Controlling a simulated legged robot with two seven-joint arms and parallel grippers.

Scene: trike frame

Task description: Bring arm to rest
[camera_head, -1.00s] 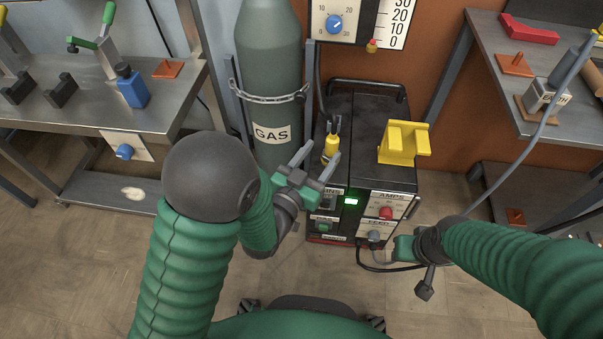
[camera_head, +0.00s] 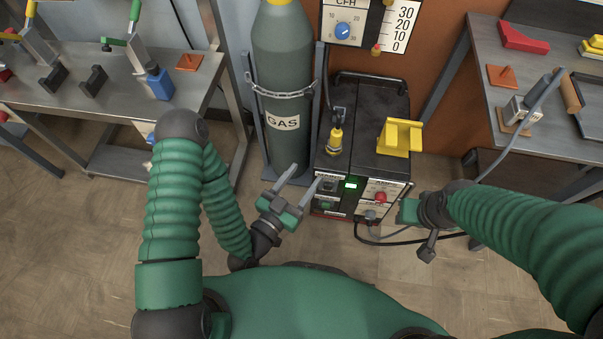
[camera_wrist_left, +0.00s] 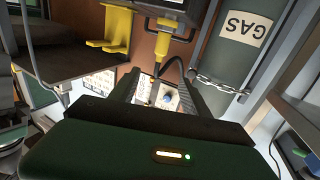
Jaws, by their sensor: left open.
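My left arm comes in at the left of the head view, folded at its dark elbow, with the forearm running down to the wrist near my body. My left gripper (camera_head: 298,180) is open and empty, its two grey fingers apart in front of the welding machine (camera_head: 365,125). In the left wrist view its fingers (camera_wrist_left: 158,92) are spread with nothing between them. My right arm reaches in from the right. My right gripper (camera_head: 408,211) is low beside the machine's front, and its fingers are not clear enough to tell open from shut.
A grey gas cylinder (camera_head: 290,85) stands chained behind the left gripper. A yellow bracket (camera_head: 400,137) sits on the machine. A metal table (camera_head: 60,95) stands at left, another (camera_head: 490,50) at right. A grey cable (camera_head: 520,135) passes near my right arm. Floor at lower left is clear.

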